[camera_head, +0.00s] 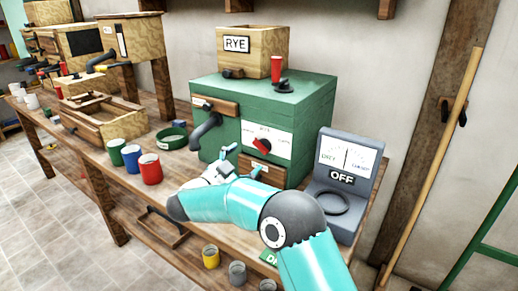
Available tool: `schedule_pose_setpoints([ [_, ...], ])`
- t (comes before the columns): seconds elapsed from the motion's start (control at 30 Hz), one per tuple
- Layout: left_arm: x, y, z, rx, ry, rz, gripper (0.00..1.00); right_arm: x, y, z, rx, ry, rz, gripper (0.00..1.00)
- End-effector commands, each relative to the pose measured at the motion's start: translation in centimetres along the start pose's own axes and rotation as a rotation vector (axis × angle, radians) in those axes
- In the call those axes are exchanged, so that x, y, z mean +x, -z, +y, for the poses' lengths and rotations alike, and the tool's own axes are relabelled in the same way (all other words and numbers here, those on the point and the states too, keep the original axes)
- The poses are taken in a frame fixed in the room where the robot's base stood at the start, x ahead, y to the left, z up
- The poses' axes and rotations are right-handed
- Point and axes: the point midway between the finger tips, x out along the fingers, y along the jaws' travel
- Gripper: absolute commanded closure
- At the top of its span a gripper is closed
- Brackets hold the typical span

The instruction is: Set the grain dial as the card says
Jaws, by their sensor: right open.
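The grain dial (262,145) is a red knob on a white lettered plate (282,139), on the front of a green mill (313,103). Its lettering is too small to read surely, and I cannot tell exactly which mark the knob points to. A card (237,44) reading "RYE" is on the wooden hopper (269,48) on top of the mill. My right gripper (243,162) is open and looks empty, its fingers just below and left of the dial, apart from the knob as far as I can tell. My left gripper is out of view.
Green, blue and red cups (151,170) stand left on the bench, near a green round dish (171,138). A dark spout (204,131) sticks out at left.

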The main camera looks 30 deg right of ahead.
Motion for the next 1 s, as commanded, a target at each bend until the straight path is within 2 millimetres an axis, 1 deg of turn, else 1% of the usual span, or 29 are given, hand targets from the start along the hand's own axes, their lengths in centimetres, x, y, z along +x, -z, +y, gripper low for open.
schedule_pose_setpoints([
  [0.03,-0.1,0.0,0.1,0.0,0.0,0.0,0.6,1.2,0.1,0.1,0.0,-0.002,0.002,0.17],
  [0.1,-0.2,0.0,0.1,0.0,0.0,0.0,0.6,2.6,0.1,0.0,0.001,-0.003,0.001,0.17],
  [0.2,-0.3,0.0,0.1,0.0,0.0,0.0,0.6,4.3,0.1,0.0,0.0,-0.001,0.001,0.17],
  [0.3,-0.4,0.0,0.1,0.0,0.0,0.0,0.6,5.5,0.0,0.0,0.001,-0.001,0.0,0.17],
  [0.4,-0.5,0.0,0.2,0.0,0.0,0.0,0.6,6.3,0.0,0.0,0.0,-0.001,0.001,0.17],
  [0.5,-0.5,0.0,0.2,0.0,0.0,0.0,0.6,6.7,0.0,0.0,-0.001,0.001,0.0,0.17],
  [0.77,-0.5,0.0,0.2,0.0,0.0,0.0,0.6,6.8,0.0,0.0,-0.001,0.002,0.0,0.17],
  [0.8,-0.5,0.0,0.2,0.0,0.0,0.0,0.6,6.8,0.0,0.0,-0.001,0.001,0.0,0.2],
  [0.87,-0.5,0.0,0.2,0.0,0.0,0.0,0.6,6.8,0.0,0.0,0.0,0.001,0.0,0.3],
  [1.0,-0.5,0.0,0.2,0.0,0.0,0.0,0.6,6.8,0.0,0.0,0.0,0.001,0.0,0.53],
])
